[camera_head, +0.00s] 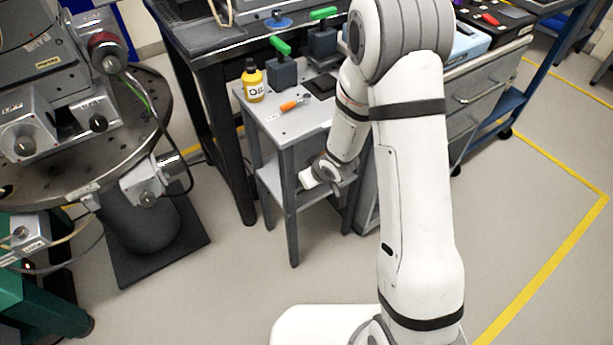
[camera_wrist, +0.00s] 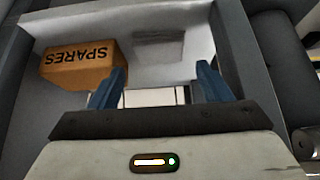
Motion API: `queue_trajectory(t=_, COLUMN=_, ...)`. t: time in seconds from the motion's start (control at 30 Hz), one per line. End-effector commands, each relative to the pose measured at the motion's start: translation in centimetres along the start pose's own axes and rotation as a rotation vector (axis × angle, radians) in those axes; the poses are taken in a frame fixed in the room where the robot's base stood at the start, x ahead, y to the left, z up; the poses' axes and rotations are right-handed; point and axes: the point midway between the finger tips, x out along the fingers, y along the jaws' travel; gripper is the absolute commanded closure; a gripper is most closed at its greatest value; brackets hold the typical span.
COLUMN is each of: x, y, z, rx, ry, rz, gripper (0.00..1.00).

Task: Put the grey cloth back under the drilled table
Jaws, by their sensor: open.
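My gripper (camera_head: 322,178) is low at the small grey stand, at the level of its lower shelf. In the wrist view its two blue fingers (camera_wrist: 163,82) are apart, with nothing seen held between them. Beyond them is a pale shelf surface with a faint darker grey patch (camera_wrist: 158,38); I cannot tell whether this is the grey cloth or only shading. No clear cloth shows in the head view. The round drilled table (camera_head: 150,105) stands at the left on a thick dark pedestal, with instruments on it.
An orange SPARES box (camera_wrist: 80,65) is left of my fingers. The small stand (camera_head: 290,125) carries a yellow oil bottle (camera_head: 253,82) and an orange-handled tool (camera_head: 293,104). A grey drawer cabinet (camera_head: 475,100) stands right of it. Floor is open in front of the stand.

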Motion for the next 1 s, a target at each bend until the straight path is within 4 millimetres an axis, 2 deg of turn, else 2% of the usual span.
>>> queue_trajectory(t=0.03, x=-1.7, y=0.0, z=-0.3, rx=-0.001, ry=0.001, rz=0.001, gripper=0.29)
queue_trajectory(t=0.2, x=-4.7, y=0.0, z=-0.2, rx=-0.001, ry=0.001, rz=0.000, gripper=0.29)
queue_trajectory(t=0.33, x=-6.0, y=0.0, z=-0.1, rx=0.000, ry=0.000, rz=0.000, gripper=0.29)
queue_trajectory(t=0.53, x=-6.5, y=0.0, z=0.0, rx=-0.001, ry=-0.001, rz=0.002, gripper=0.29)
queue_trajectory(t=0.67, x=-7.8, y=1.0, z=-0.2, rx=0.013, ry=-0.016, rz=0.042, gripper=0.29)
queue_trajectory(t=0.77, x=-10.5, y=2.8, z=-0.4, rx=0.050, ry=-0.052, rz=0.117, gripper=0.29)
queue_trajectory(t=0.9, x=-16.9, y=5.4, z=0.4, rx=0.152, ry=-0.143, rz=0.243, gripper=0.29)
queue_trajectory(t=1.0, x=-21.6, y=5.9, z=1.8, rx=0.242, ry=-0.216, rz=0.301, gripper=0.29)
